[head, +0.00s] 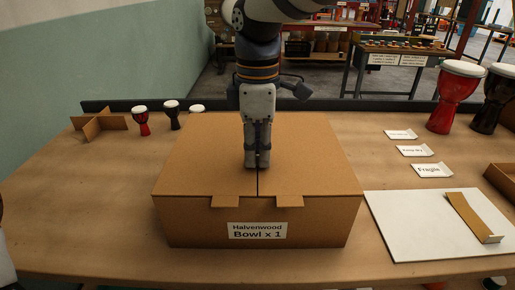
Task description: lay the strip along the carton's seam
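The closed carton (200,160) stands in the middle of the table, its two top flaps meeting at a seam that runs front to back. Its front label reads "Halvenwood Bowl x 1". A brown strip (467,214) with a pale front end lies on a white board to the right of the carton. My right gripper (257,164) points down at the seam, its fingers together, with nothing visible between them. It hides part of the seam; I cannot tell whether it touches the lid. My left gripper is not in view.
The white board (403,232) lies right of the carton. Small label cards (432,170), including "Fragile", lie behind it. Red (456,100) and black drums stand at the back right, smaller drums (141,122) and a cardboard divider (99,123) at the back left. The table's left side is clear.

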